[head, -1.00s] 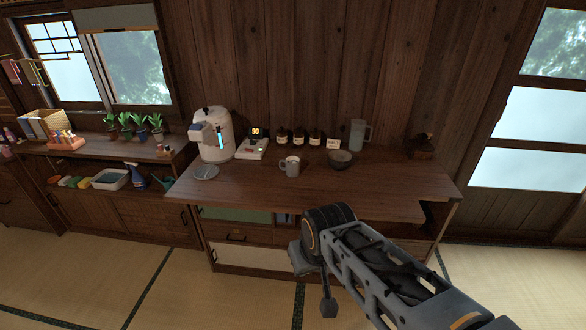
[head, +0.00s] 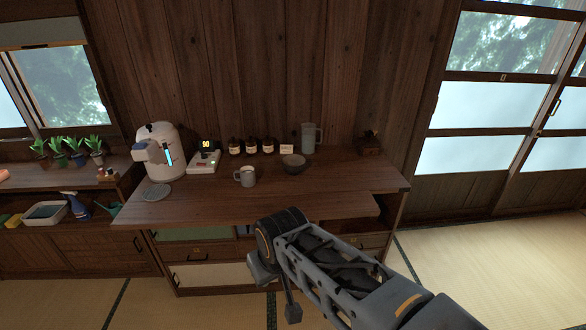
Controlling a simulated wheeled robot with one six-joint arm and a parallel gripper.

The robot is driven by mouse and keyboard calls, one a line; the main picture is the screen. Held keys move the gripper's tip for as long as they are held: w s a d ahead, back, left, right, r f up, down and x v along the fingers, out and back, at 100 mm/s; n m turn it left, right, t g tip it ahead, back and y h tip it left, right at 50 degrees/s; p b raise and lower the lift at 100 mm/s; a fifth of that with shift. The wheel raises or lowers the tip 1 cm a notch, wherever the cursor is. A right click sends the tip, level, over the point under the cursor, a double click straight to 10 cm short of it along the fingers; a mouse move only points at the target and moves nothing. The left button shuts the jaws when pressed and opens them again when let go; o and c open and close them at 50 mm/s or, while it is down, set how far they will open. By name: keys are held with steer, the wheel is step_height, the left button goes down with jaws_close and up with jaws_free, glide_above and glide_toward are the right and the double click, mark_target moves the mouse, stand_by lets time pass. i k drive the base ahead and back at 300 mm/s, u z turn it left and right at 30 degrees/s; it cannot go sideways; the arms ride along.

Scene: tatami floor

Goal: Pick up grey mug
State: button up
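The grey mug (head: 246,177) stands upright on the wooden counter (head: 210,209), near its middle, with its handle toward the left. My gripper (head: 292,312) hangs low in front of the counter, below its top and to the right of the mug. It is well apart from the mug. Its fingers point down and are small and dark, so I cannot tell whether they are open or shut.
A white drink machine (head: 160,152), a scale-like device (head: 204,162) and a round coaster (head: 157,193) are left of the mug. Several dark jars (head: 251,146), a bowl (head: 293,166) and a pitcher (head: 310,138) stand behind and right. The counter front is clear.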

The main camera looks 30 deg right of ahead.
mark_target(245, 176)
steer(key=u, duration=0.45)
steer(key=i, duration=1.15)
steer(key=z, duration=0.4)
steer(key=i, duration=0.65)
steer(key=z, duration=0.5)
